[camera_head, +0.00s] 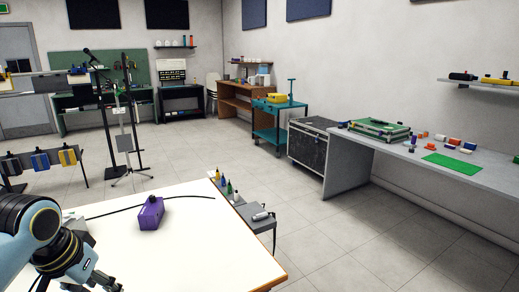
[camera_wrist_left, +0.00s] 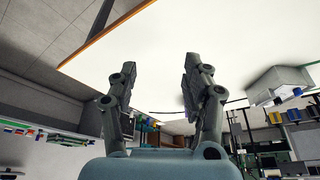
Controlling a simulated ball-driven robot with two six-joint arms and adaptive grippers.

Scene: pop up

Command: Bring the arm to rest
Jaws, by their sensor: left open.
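My left arm (camera_head: 30,225) comes in at the lower left corner of the head view. My left gripper (camera_head: 103,283) is low in that view, at the near left part of the white table (camera_head: 205,250), partly cut off by the bottom edge. In the left wrist view my left gripper (camera_wrist_left: 160,75) has its two fingers spread apart, with nothing between them. The white table top (camera_wrist_left: 225,40) shows beyond the fingers. My right gripper is in neither view.
A purple box-like object (camera_head: 151,214) stands on the white table beside a black cable (camera_head: 112,211). Small bottles (camera_head: 229,187) stand on a low shelf past the table's far edge. A long grey bench (camera_head: 455,172) is at the right. The table's right side is clear.

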